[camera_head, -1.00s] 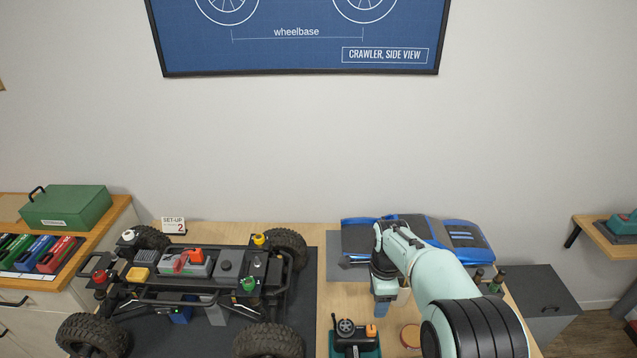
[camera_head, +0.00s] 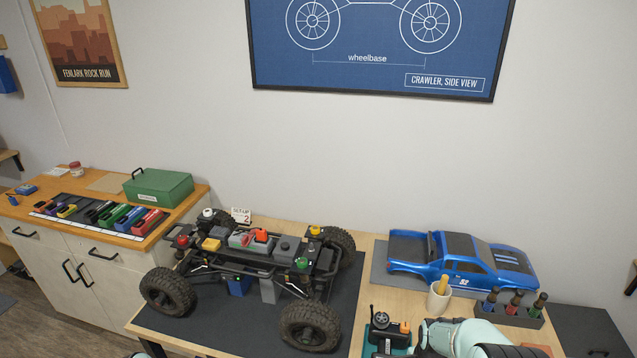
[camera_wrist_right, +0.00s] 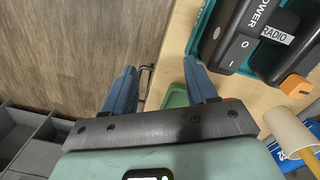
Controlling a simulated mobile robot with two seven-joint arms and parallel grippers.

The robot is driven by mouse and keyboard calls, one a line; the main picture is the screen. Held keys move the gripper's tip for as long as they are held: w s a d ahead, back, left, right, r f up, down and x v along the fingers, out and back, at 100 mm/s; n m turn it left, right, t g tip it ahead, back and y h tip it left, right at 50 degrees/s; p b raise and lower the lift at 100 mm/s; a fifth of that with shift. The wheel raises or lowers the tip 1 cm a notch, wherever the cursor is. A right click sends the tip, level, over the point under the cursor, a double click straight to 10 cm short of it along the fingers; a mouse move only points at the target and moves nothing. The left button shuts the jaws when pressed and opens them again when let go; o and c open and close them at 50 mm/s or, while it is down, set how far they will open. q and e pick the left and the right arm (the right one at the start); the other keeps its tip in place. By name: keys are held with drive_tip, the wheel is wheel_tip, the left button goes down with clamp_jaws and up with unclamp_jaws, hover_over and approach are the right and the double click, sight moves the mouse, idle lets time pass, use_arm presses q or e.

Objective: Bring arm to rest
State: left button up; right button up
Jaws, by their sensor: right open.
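My right arm (camera_head: 465,340) shows at the bottom edge of the head view, low beside the radio transmitter, with its gripper out of that frame. In the right wrist view my right gripper (camera_wrist_right: 161,84) has its two blue fingers spread apart with nothing held between them. A green object lies partly visible beyond them on the table edge, and wood floor shows to the left. A bit of mint-coloured arm (camera_head: 150,348) shows at the bottom left of the head view; my left gripper is out of view.
The crawler chassis (camera_head: 262,250) stands on a dark mat. A blue body shell (camera_head: 460,262), a cup (camera_head: 438,298), a bottle rack (camera_head: 510,312) and the radio transmitter (camera_head: 385,330) are on the table's right. The transmitter (camera_wrist_right: 245,40) and cup (camera_wrist_right: 290,130) are close to my right gripper.

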drive_tip(key=s+a+f+n, duration=0.2)
drive_tip(key=s+f+n, duration=0.3)
drive_tip(key=f, duration=0.6)
drive_tip(key=s+a+f+n+y, duration=0.1)
drive_tip(key=s+a+f+n, duration=0.2)
drive_tip(key=s+a, duration=0.2)
drive_tip(key=s+a+f+n+y, duration=0.2)
drive_tip(key=s+a+f+n, duration=0.1)
drive_tip(key=s, duration=0.8)
drive_tip(key=shift+s+a+f+n+y, duration=0.35)
drive_tip(key=shift+a+f, duration=0.4)
drive_tip(key=shift+a, duration=0.15)
